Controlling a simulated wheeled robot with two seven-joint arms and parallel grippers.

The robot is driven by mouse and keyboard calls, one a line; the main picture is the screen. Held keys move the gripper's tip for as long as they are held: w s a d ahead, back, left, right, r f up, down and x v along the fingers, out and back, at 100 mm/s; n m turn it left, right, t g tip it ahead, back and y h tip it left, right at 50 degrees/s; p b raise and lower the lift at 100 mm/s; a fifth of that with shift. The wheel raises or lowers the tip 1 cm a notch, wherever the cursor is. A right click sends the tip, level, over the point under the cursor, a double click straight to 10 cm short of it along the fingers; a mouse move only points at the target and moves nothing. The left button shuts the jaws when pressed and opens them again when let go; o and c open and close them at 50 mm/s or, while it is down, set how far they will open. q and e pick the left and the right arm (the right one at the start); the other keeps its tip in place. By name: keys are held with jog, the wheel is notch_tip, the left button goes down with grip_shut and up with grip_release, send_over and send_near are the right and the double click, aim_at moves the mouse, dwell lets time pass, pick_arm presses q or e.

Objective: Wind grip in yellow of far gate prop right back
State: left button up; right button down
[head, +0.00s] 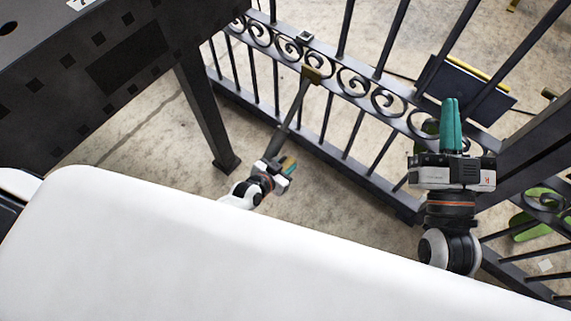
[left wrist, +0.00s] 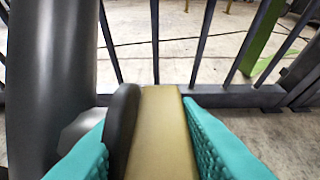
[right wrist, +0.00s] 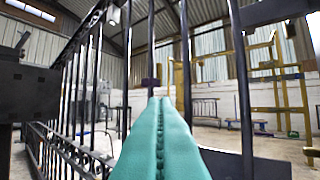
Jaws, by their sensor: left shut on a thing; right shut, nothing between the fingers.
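My left gripper (head: 286,167) is low beside the gate, its teal fingers shut on a yellow grip (head: 290,162). In the left wrist view the yellow grip (left wrist: 160,130) stands between the fingers, with a dark rounded plate (left wrist: 122,125) on its left side. A grey prop bar (head: 291,117) runs up from beside this gripper to a yellow-brown bracket (head: 312,75) on the dark scroll gate (head: 352,80). My right gripper (head: 451,125) is shut and empty, its teal fingers pointing up in front of the gate's right part. The fingertips also show in the right wrist view (right wrist: 160,105).
A dark metal bench (head: 110,70) with a leg (head: 208,120) stands at the left. A dark panel with a yellow edge (head: 465,88) is at the gate's right. A green object (head: 535,222) lies lower right. Concrete floor shows between bench and gate.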

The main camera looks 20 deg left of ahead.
pick_arm(q)
jog(key=shift+s+f, duration=0.1)
jog(key=o, duration=0.7)
